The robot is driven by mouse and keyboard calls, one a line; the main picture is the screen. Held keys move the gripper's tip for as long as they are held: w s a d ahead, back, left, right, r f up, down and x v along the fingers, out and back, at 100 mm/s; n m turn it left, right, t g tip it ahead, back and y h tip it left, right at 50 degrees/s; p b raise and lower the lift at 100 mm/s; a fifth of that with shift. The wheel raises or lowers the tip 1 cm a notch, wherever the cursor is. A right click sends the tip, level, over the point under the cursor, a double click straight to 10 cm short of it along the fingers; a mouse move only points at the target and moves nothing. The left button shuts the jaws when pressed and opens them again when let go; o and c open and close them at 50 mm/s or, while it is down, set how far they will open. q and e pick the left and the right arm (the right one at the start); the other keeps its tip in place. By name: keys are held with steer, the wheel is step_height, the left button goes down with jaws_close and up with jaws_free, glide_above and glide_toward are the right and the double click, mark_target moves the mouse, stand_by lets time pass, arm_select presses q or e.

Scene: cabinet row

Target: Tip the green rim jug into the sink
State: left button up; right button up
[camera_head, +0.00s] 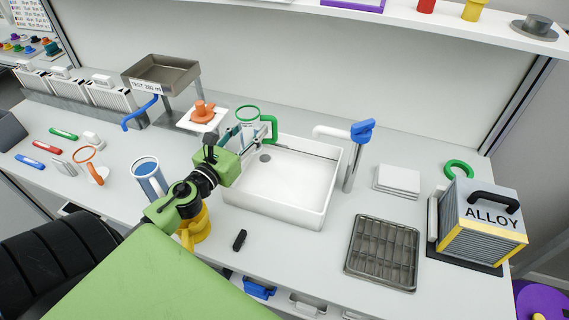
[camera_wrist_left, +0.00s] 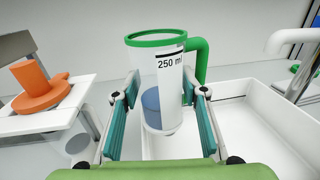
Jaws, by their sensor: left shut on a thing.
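The green rim jug (camera_head: 248,112) is a clear jug with a green rim and green handle, near the back left corner of the white sink (camera_head: 318,208). In the left wrist view the jug (camera_wrist_left: 152,62) stands upright, with a "250 ml" mark and what looks like blue liquid low inside. My left gripper (camera_head: 248,134) is shut on the jug; its teal finger pads are on either side of it in the left wrist view. The jug's base is hidden in the head view. The sink basin looks empty, with a dark drain. My right gripper is not in view.
A tap with a blue handle (camera_head: 362,131) stands at the sink's right. An orange piece (camera_head: 203,111) sits on a white stand behind left. A blue jug (camera_head: 148,178) and an orange-rimmed jug (camera_head: 86,156) stand left. A dark rack (camera_head: 383,252) lies right.

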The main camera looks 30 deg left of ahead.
arm_select(q)
steer(key=shift+a, duration=0.85)
